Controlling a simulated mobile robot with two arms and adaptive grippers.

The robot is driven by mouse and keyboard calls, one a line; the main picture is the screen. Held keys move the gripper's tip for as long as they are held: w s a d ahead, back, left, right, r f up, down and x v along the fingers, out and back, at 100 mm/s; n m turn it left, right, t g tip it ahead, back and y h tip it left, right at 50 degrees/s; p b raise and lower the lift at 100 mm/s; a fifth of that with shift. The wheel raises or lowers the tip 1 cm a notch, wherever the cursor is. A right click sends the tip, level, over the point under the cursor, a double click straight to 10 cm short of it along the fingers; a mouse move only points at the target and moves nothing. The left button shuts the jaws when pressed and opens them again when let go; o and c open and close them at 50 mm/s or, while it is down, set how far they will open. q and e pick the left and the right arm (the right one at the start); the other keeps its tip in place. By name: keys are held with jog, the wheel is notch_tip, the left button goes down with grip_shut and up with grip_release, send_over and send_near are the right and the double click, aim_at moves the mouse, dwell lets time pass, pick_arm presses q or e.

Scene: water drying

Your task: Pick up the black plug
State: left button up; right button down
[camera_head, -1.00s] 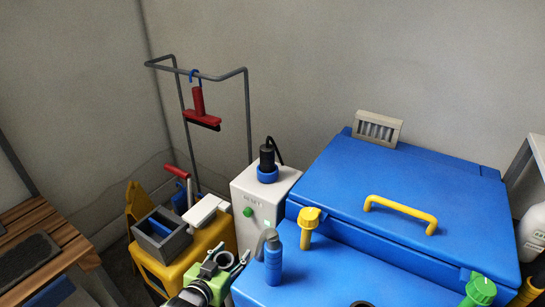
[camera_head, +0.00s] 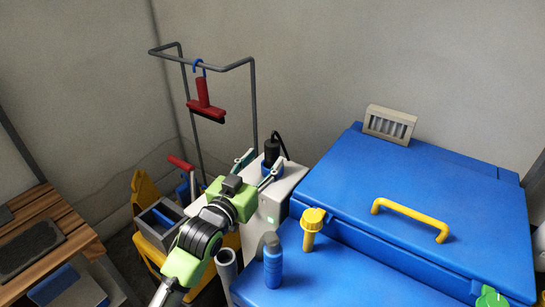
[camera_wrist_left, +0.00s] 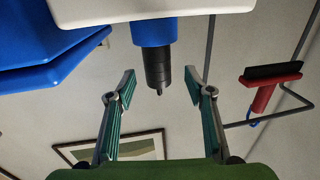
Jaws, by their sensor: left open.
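The black plug (camera_head: 272,150) stands upright in a blue round socket on top of the white box (camera_head: 290,181), with a black cable curving from its top. In the left wrist view, which is upside down, the plug (camera_wrist_left: 157,68) points down from the blue socket (camera_wrist_left: 153,32). My left gripper (camera_head: 258,165) is open beside the plug, above the box's near left edge. In the wrist view the plug lies between the two open fingers (camera_wrist_left: 162,84), with gaps on both sides and no visible contact.
A large blue chest (camera_head: 345,195) with a yellow handle (camera_head: 411,215) fills the right. A blue bottle (camera_head: 273,263) and a yellow knob (camera_head: 311,229) stand near the box. A red squeegee (camera_head: 204,100) hangs on a grey wire frame behind. A grey bin (camera_head: 158,222) is at left.

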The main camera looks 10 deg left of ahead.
aim_at(269, 156)
pick_arm(q)
jog(key=shift+p+x, duration=0.35)
jog(key=shift+x, duration=2.4)
jog(key=shift+d+f, duration=0.15)
jog(key=shift+d, duration=0.05)
jog(key=c, duration=1.2)
